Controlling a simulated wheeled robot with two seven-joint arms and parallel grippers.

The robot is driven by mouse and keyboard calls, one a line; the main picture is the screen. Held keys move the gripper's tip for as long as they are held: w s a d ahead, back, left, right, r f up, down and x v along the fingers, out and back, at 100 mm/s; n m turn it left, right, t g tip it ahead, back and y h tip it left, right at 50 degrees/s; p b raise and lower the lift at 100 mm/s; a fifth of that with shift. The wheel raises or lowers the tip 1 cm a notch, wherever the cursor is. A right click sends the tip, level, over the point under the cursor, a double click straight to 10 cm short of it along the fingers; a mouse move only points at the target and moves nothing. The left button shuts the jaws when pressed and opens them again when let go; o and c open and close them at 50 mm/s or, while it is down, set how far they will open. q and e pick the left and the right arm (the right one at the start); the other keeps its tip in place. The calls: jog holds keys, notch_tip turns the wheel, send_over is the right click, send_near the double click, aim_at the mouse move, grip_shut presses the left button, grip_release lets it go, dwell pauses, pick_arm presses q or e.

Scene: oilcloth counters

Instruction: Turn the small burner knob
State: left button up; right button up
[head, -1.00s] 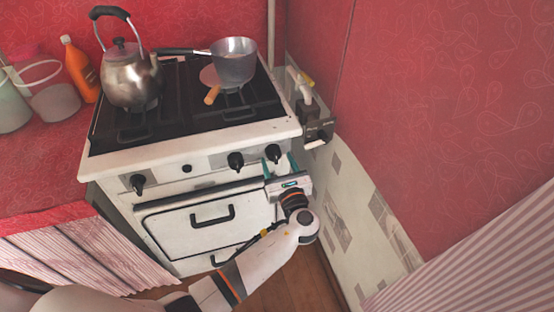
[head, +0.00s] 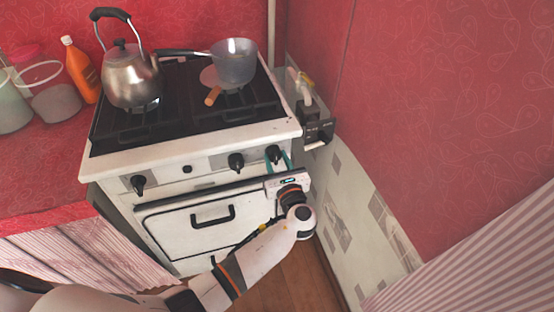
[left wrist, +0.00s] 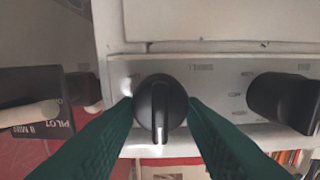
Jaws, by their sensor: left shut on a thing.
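The stove's front panel (head: 205,169) carries a row of black knobs. The rightmost knob (head: 273,154) shows between the green fingers of my left gripper (head: 281,164). In the left wrist view this round black knob (left wrist: 160,104) sits between both fingertips, which touch its sides; its pale pointer line points to the bottom of the picture. My left gripper is shut on it, with the arm coming up from below. The middle knob (head: 236,162) and the left knob (head: 138,184) stand free. My right gripper is not in view.
A steel kettle (head: 128,77) and a saucepan (head: 234,62) stand on the stove top. The oven door handle (head: 213,216) sticks out below the panel. A dark box (head: 319,133) is on the wall close on the right. An orange bottle (head: 80,68) stands on the red counter.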

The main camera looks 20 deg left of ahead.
pick_arm(q)
jog(key=shift+r+m+p, duration=0.2)
jog(key=shift+m+p, duration=0.3)
jog(key=shift+p, duration=0.2)
jog(key=m+p, duration=0.6)
jog(key=p, duration=0.1)
jog(key=shift+d+m+p, duration=0.1)
jog(key=shift+m+p, duration=0.25)
jog(key=shift+m, duration=0.05)
jog(key=m+p, duration=0.3)
jog(key=m, duration=0.2)
jog(key=shift+w+d+f, duration=0.1)
jog(key=shift+f, duration=0.05)
jog(key=shift+f+m+p, duration=0.2)
jog(key=shift+m+p, duration=0.8)
jog(key=shift+m, duration=1.4)
jog(key=o, duration=1)
